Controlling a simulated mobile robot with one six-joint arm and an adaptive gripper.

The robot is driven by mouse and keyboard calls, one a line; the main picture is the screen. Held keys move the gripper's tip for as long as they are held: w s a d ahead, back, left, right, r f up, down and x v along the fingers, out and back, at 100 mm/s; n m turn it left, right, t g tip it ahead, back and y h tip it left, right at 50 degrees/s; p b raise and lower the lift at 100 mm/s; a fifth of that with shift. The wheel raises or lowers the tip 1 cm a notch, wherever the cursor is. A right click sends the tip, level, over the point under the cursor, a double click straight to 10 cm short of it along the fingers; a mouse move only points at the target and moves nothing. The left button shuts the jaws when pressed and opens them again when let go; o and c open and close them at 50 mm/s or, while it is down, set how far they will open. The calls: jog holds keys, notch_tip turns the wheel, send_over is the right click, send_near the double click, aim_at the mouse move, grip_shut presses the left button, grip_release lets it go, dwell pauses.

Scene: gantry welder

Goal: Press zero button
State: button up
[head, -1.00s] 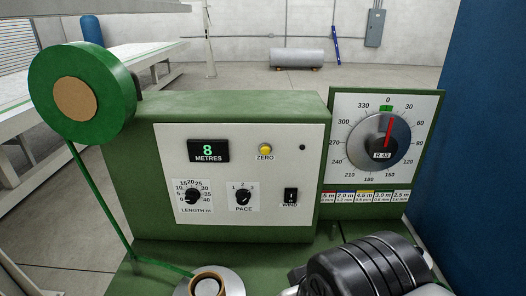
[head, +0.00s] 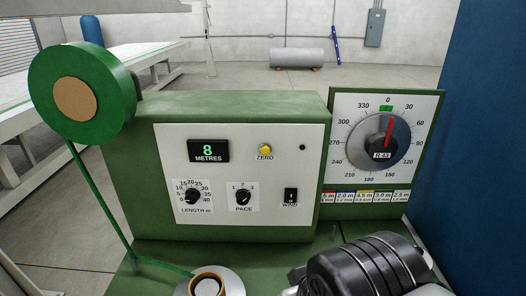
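The yellow ZERO button (head: 265,149) sits on the white front panel (head: 228,215) of a green control box, with its label just below. A display (head: 208,151) to its left reads 8 METRES.
The panel also has a LENGTH knob (head: 192,196), a PACE knob (head: 243,196) and a WIND switch (head: 290,196). A dial with a red pointer (head: 389,131) stands right. A green tape reel (head: 50,100) is left. A black ribbed object (head: 365,272) fills the lower right.

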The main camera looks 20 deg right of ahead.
grip_shut()
dwell(0.5)
jog(key=shift+r, duration=0.1)
dwell(0.5)
